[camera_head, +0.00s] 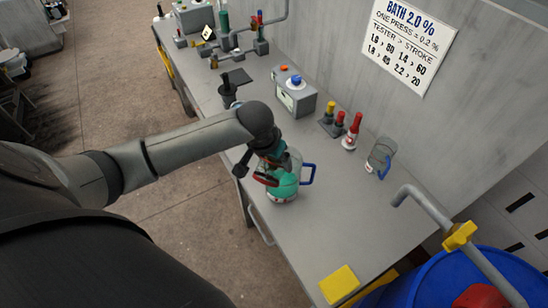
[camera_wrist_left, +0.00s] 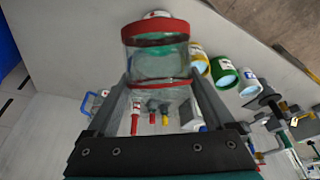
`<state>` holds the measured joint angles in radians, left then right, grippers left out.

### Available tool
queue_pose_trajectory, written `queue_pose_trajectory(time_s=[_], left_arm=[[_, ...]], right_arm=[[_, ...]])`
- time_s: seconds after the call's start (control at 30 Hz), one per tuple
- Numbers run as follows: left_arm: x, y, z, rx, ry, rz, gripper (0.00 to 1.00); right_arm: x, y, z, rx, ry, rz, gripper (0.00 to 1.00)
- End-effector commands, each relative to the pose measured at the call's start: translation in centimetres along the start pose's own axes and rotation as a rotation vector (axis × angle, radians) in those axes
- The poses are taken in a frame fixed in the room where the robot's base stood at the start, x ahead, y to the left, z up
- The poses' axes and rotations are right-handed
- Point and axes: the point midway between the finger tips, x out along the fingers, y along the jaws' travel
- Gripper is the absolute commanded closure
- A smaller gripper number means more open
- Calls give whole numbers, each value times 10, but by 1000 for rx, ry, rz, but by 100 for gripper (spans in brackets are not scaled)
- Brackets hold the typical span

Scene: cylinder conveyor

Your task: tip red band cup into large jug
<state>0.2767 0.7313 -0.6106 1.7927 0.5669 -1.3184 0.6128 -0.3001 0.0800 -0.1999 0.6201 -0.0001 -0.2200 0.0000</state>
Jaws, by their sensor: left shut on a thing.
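The large clear jug (camera_head: 283,192) with a blue handle stands on the bench in the head view and holds green liquid. My left gripper (camera_head: 268,168) is at the jug's mouth, partly hidden by its own wrist. It is shut on the red band cup (camera_head: 263,180), whose red band shows at the jug's left upper side. In the left wrist view the clear cup (camera_wrist_left: 156,62) with red bands sits between the two fingers of my left gripper (camera_wrist_left: 158,85), with a greenish tint inside. Its exact tilt is hard to tell. My right gripper is not in view.
A smaller clear vessel with a blue handle (camera_head: 381,156) stands to the right. Red and yellow bottles (camera_head: 343,130) and a grey box (camera_head: 295,95) stand behind. A yellow pad (camera_head: 339,284) lies near the front edge, beside a blue drum (camera_head: 430,285). The bench between is clear.

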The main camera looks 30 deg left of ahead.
Motion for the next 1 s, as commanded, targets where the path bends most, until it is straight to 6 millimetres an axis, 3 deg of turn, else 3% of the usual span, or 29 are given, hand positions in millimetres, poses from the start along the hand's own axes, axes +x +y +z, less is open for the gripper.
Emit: queue_pose_trajectory(time_s=[0.17, 0.6, 1.0], left_arm=[[2, 0, 1, 0, 22, 0, 100], [11, 0, 8, 0, 336, 0, 100], [12, 0, 8, 0, 376, 1, 100]], right_arm=[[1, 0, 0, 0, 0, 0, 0], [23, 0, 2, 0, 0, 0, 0], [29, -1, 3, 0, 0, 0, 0]])
